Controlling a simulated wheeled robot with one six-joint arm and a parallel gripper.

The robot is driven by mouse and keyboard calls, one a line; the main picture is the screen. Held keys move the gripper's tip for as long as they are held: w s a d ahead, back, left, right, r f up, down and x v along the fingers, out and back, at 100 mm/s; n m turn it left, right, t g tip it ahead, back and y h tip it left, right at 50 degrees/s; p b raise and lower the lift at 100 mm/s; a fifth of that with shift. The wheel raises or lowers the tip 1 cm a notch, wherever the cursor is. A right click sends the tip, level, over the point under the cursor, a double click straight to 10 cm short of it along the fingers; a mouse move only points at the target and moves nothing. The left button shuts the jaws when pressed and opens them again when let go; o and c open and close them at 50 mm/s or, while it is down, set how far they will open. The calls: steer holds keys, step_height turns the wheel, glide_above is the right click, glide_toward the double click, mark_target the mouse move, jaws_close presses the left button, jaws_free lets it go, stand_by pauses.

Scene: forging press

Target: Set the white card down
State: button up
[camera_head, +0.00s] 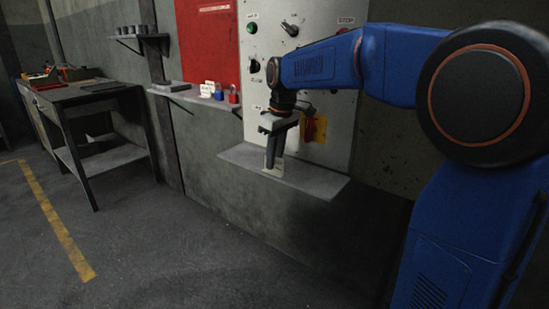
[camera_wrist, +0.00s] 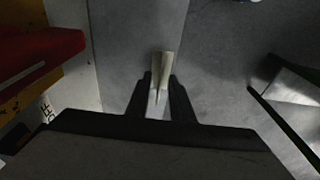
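My gripper (camera_head: 272,158) points down over the grey shelf (camera_head: 318,184) under the control panel. It is shut on the white card (camera_head: 278,169), whose lower part shows below the fingertips in the head view. In the wrist view, the card (camera_wrist: 161,66) is seen nearly edge-on between the two dark fingers (camera_wrist: 160,88) of my gripper. The card is upright, and its lower end is at or just above the shelf top. I cannot tell whether it touches.
The control panel (camera_head: 338,100) with a red and yellow switch (camera_head: 315,128) stands right behind the shelf. A side shelf (camera_head: 190,96) at left holds white cards, a blue padlock (camera_head: 219,92) and a red padlock (camera_head: 234,94). A workbench (camera_head: 85,94) stands further left. Visible shelf top beside the card is clear.

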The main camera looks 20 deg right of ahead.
steer(key=shift+r, duration=0.1)
step_height(320, 180, up, 12)
steer(key=s+d, duration=0.1)
steer(key=s+d+f+m+t, duration=0.1)
steer(key=s+d+f+m, duration=0.1)
steer(key=s+f, duration=0.5)
steer(key=s+d+f+m+t, duration=0.1)
steer(key=s+d+f+m, duration=0.1)
steer(key=s+f, duration=0.6)
steer(key=s+d+f+m+t+h, duration=0.1)
steer(key=s+f, duration=0.7)
steer(key=s, duration=0.9)
steer(key=shift+s+d+f+m, duration=0.2)
steer(key=shift+d+m, duration=0.3)
steer(key=shift+m, duration=0.6)
steer(key=shift+r, duration=0.1)
